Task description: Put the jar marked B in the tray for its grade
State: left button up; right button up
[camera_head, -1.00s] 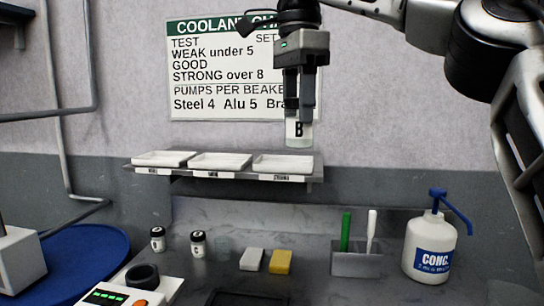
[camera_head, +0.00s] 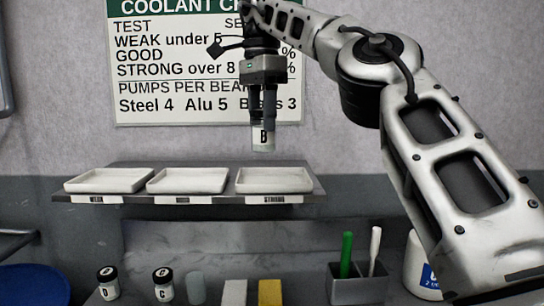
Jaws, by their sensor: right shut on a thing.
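My right gripper (camera_head: 262,112) is shut on the jar marked B (camera_head: 263,138), a white jar with a black letter, held upright in the air. All three trays look empty. Their small labels seem to read WEAK at left and STRONG at right; the middle label is too blurred to read. My left gripper is out of view.
Jars marked D (camera_head: 108,285) and C (camera_head: 163,287) stand on the bench below the shelf (camera_head: 312,192). A clear beaker, white and yellow blocks and a grey holder (camera_head: 358,290) stand further right. A coolant chart (camera_head: 150,75) hangs behind. My right arm partly hides the concentrate bottle (camera_head: 417,262).

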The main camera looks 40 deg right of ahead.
aim_at(272, 140)
jog(key=d+f, duration=0.1)
jog(key=f, duration=0.1)
jog(key=w+d+f, duration=0.1)
jog(key=d, duration=0.1)
jog(key=d+f, duration=0.1)
jog(key=f, duration=0.1)
jog(key=shift+w+d+f, duration=0.15)
jog(key=shift+w+f, duration=0.2)
jog(key=shift+w, duration=0.05)
jog(key=f, duration=0.2)
jog(key=shift+d+f, duration=0.2)
jog(key=shift+f, duration=0.15)
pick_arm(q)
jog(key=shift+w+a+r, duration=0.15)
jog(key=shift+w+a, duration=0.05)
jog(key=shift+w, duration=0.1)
pick_arm(e)
jog(key=shift+f, duration=0.25)
jog(key=shift+f, duration=0.1)
jog(key=o, duration=1.1)
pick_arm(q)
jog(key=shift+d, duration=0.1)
